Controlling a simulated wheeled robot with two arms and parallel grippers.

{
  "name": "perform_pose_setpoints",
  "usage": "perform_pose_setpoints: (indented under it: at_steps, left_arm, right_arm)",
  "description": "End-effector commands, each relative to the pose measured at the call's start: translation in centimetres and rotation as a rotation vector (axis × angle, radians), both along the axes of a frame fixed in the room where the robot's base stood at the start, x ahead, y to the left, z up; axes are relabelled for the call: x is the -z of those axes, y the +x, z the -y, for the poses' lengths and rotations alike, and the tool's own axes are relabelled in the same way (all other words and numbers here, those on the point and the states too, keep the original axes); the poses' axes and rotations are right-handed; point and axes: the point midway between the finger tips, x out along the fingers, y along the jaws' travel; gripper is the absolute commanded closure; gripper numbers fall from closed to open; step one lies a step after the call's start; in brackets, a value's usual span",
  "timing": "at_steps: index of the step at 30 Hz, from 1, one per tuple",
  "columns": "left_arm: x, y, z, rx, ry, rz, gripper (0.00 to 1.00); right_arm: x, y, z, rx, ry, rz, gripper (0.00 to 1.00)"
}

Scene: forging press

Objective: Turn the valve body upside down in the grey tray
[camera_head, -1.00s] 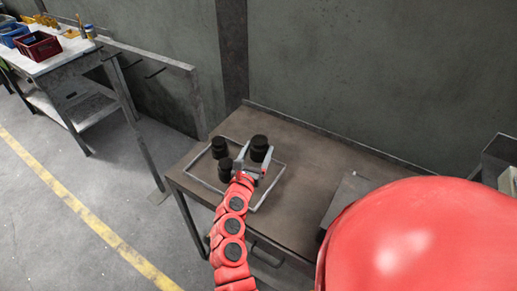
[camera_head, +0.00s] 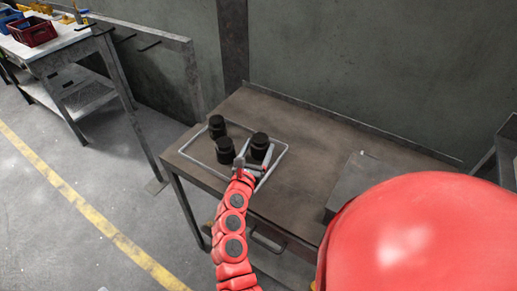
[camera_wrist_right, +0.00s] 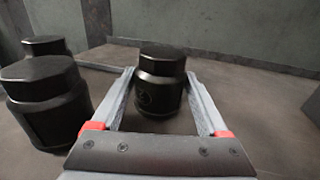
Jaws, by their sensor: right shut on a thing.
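Three black valve bodies stand in the grey tray (camera_head: 277,171), a thin-rimmed frame on the brown table. My right gripper (camera_head: 254,164) is shut on the right-hand valve body (camera_head: 260,147), with a finger on each side of it. In the right wrist view this valve body (camera_wrist_right: 160,85) is upright between the fingertips (camera_wrist_right: 160,90), its narrower cap up and a round mark on its side. Whether its base touches the tray is hard to tell. The other valve bodies (camera_head: 217,126) (camera_head: 225,150) stand to its left. My left gripper is out of view.
The table (camera_head: 325,150) has free room right of the tray, up to a grey box-like block (camera_head: 352,180). A wall (camera_head: 360,70) runs behind it. A white bench (camera_head: 48,40) with a red crate (camera_head: 32,31) stands at far left.

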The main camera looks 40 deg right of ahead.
Motion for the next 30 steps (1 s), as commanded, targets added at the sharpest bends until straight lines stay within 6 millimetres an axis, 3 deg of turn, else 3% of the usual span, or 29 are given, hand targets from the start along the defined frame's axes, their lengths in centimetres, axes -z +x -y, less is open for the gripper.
perform_pose_setpoints:
  at_steps: [8,9,12,22,30]
  left_arm:
    - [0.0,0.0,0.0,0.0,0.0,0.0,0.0]
    - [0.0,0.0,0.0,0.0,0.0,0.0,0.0]
    - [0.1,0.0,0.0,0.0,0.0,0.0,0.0]
    - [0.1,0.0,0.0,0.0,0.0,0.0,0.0]
    - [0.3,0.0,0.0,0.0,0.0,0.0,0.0]
  right_arm:
    - [0.0,0.0,0.0,0.001,-0.002,0.001,0.84]
    - [0.0,0.0,0.0,0.001,-0.002,0.001,0.15]
    - [0.0,0.0,0.0,0.001,-0.001,0.001,0.0]
    - [-0.4,0.0,0.0,0.001,0.001,0.003,0.0]
    - [-3.5,-0.6,-0.5,-0.002,0.003,0.004,0.0]
